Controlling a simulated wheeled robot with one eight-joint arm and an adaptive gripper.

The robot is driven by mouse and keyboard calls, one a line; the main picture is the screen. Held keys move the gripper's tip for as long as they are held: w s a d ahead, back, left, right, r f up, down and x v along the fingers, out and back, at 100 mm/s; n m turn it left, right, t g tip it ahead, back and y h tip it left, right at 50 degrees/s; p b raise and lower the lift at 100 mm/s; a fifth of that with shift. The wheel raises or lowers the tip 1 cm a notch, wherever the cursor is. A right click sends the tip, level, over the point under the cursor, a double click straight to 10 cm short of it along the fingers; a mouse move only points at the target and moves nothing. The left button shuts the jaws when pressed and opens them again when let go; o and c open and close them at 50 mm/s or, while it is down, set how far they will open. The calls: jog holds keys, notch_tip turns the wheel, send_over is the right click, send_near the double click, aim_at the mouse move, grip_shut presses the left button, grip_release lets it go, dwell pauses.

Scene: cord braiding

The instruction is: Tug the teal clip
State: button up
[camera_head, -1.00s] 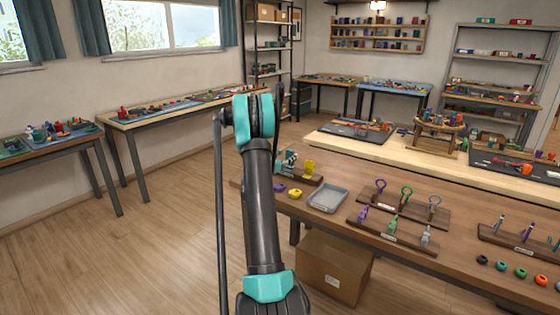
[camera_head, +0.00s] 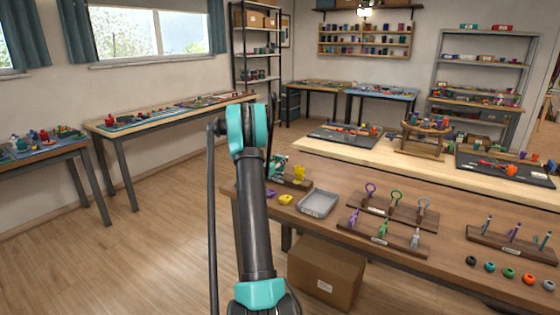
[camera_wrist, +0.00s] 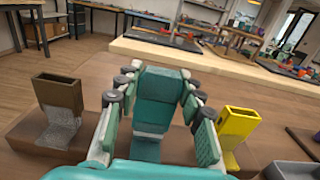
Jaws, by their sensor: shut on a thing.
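The teal clip (camera_wrist: 158,100) stands in the middle of the wrist view, between a brown clip (camera_wrist: 58,92) on the left and a yellow clip (camera_wrist: 237,126) on the right. My gripper (camera_wrist: 160,82) has its two fingers on either side of the teal clip and is shut on it. The clips rise from a dark wooden stand (camera_wrist: 30,150); the teal clip's lower end is partly hidden by my gripper. In the head view the yellow clip (camera_head: 299,174) shows right of my arm, which hides much of the stand. My gripper (camera_head: 279,166) is partly hidden there.
A grey tray (camera_head: 319,204) lies right of the stand. Loose yellow (camera_head: 285,199) and purple pieces lie in front. Wooden racks with looped tools (camera_head: 396,198) and several coloured balls (camera_head: 508,272) stand further right. A cardboard box (camera_head: 325,272) sits under the table.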

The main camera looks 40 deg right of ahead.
aim_at(279, 160)
jog(key=o, duration=0.4)
jog(key=c, duration=0.8)
jog(key=shift+o, duration=0.2)
jog(key=shift+f, duration=0.1)
jog(key=o, duration=1.4)
jog(key=shift+c, duration=0.2)
jog(key=shift+o, duration=0.3)
jog(key=shift+o, duration=1.3)
jog(key=shift+a, duration=0.15)
jog(key=shift+v, duration=2.9)
